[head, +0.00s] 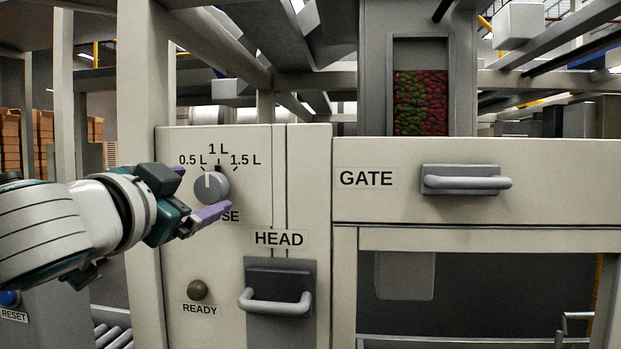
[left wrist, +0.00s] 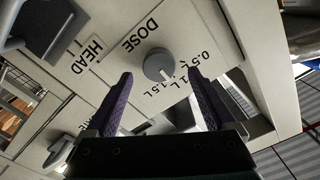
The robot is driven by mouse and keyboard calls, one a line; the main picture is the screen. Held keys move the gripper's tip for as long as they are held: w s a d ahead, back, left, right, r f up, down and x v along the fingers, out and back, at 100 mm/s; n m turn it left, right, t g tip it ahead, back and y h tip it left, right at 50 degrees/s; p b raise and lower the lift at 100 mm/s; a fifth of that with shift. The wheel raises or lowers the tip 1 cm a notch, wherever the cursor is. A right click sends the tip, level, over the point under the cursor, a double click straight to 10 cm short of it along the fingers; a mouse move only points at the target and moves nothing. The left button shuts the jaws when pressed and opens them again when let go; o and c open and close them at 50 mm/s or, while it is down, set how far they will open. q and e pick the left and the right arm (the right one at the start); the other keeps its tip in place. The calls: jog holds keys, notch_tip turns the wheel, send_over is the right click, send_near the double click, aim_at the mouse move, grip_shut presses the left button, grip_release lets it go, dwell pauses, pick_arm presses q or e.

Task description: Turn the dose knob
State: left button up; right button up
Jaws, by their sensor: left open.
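The dose knob (head: 214,188) is a round grey knob with a white pointer line on the cream panel. Its line points up, around the side between the 0.5 L and 1 L marks; the exact setting is hard to tell. My left gripper (head: 196,192) is open in front of the panel, with one purple finger at the knob's upper left and the other below it. In the left wrist view the knob (left wrist: 157,64) shows between the spread fingertips (left wrist: 160,73), apart from both. The lower finger partly hides the DOSE label. My right gripper is out of view.
The HEAD handle (head: 275,306) juts out below right of the knob, and the GATE handle (head: 466,183) farther right. A dark READY lamp (head: 197,290) sits below. A window (head: 420,102) shows red and green candies. A blue RESET button (head: 9,298) is at lower left.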

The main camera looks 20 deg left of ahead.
aim_at(209, 189)
pick_arm(q)
jog(key=shift+p+x, duration=0.45)
jog(key=shift+x, duration=1.7)
jog(key=shift+d, duration=0.1)
jog(key=c, duration=1.4)
jog(key=shift+m, duration=0.4)
jog(key=m+p, duration=0.1)
jog(key=m, duration=0.2)
jog(key=shift+m, duration=0.3)
jog(key=shift+m+p, duration=0.65)
jog(key=shift+m, duration=1.65)
jog(key=shift+f, duration=0.1)
